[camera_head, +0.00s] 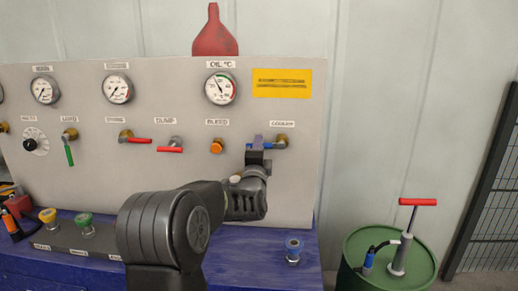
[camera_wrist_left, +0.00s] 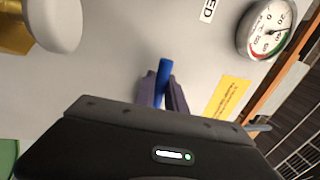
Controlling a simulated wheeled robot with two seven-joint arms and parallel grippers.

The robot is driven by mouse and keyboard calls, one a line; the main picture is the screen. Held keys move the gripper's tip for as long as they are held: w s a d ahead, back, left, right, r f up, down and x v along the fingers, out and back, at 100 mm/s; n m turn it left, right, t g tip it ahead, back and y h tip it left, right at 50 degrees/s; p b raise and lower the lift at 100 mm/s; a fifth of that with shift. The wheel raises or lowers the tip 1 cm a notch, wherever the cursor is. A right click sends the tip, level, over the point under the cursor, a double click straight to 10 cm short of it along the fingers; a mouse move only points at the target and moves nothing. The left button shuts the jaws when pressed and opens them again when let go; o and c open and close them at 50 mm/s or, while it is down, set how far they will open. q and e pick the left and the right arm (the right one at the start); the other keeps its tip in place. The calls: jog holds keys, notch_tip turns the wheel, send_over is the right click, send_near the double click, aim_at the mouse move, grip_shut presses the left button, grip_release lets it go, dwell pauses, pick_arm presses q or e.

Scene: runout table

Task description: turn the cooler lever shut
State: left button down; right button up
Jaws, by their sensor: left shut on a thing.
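The cooler valve (camera_head: 281,141) is a brass fitting under the COOLER label (camera_head: 282,124), at the right of the grey panel. Its blue lever (camera_head: 267,146) points left from the fitting, roughly level. My left gripper (camera_head: 256,147) is shut on the blue lever, and its fingers cover part of it. In the left wrist view the blue lever (camera_wrist_left: 163,78) stands between the two dark fingers of the gripper (camera_wrist_left: 162,92), with its end free above them. My right gripper is in neither view.
Left of the lever are an orange BLEED knob (camera_head: 216,146) and a red DUMP lever (camera_head: 170,149). The OIL gauge (camera_head: 220,89) and a yellow plate (camera_head: 281,83) are above. A green drum (camera_head: 362,262) with a red-handled pump (camera_head: 410,225) stands at the lower right.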

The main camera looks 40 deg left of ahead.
pick_arm(q)
jog(key=shift+r+m, duration=0.2)
jog(key=shift+m, duration=0.2)
jog(key=c, duration=1.4)
grip_release()
jog(key=shift+d, duration=0.1)
jog(key=shift+s+d+f, duration=0.15)
jog(key=shift+s, duration=0.1)
jog(key=b+v, duration=0.2)
jog(key=v, duration=0.5)
jog(key=shift+s, duration=0.1)
